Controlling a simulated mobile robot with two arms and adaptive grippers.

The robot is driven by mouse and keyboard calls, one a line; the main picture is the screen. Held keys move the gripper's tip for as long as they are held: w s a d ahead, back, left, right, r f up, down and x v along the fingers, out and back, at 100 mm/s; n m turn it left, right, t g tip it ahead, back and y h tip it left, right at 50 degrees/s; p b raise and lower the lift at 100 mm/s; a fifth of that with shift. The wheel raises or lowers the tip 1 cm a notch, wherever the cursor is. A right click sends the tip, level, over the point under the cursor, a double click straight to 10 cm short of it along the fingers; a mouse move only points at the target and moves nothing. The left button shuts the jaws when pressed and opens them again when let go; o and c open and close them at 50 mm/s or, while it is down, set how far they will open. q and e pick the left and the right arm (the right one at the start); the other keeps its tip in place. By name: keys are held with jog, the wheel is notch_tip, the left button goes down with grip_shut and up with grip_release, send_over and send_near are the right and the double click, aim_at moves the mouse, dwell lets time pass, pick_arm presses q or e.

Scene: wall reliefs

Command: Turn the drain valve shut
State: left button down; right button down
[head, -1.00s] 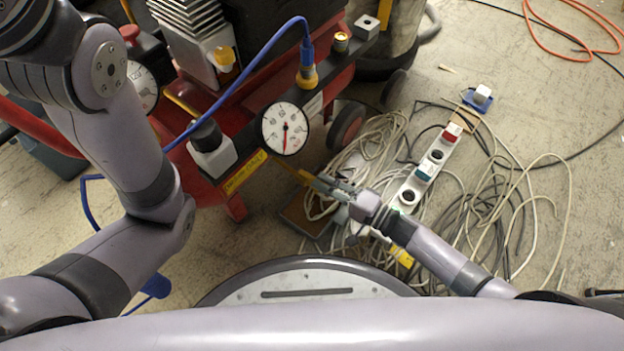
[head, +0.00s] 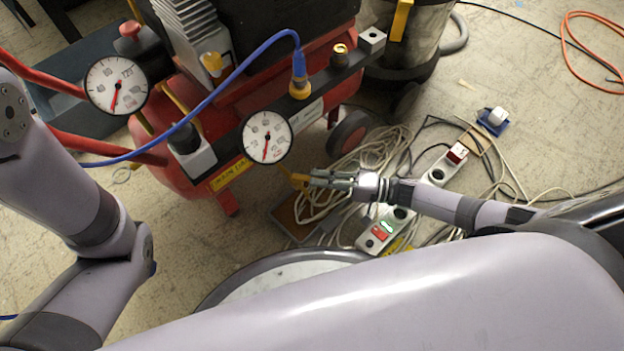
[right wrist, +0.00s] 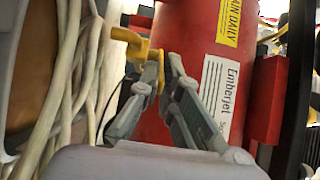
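The drain valve is a small yellow piece (right wrist: 133,44) low on the red compressor tank (right wrist: 188,35) in the right wrist view. In the head view the yellow valve (head: 296,178) shows at the tips of my right gripper (head: 313,179). In the right wrist view my right gripper (right wrist: 163,68) has its fingers a little apart, with a narrow gap between the tips. The left finger overlaps the yellow valve and is at or very near it; I cannot tell whether they touch. My left gripper is out of view.
Two round gauges (head: 116,85) (head: 266,137) and a blue hose (head: 235,95) are on the compressor. Tangled cables (head: 375,150) and a power strip (head: 377,232) lie on the floor beside my right gripper. A wheel (head: 349,136) is close by.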

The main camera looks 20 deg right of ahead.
jog(key=shift+d, duration=0.15)
jog(key=c, duration=2.1)
grip_release()
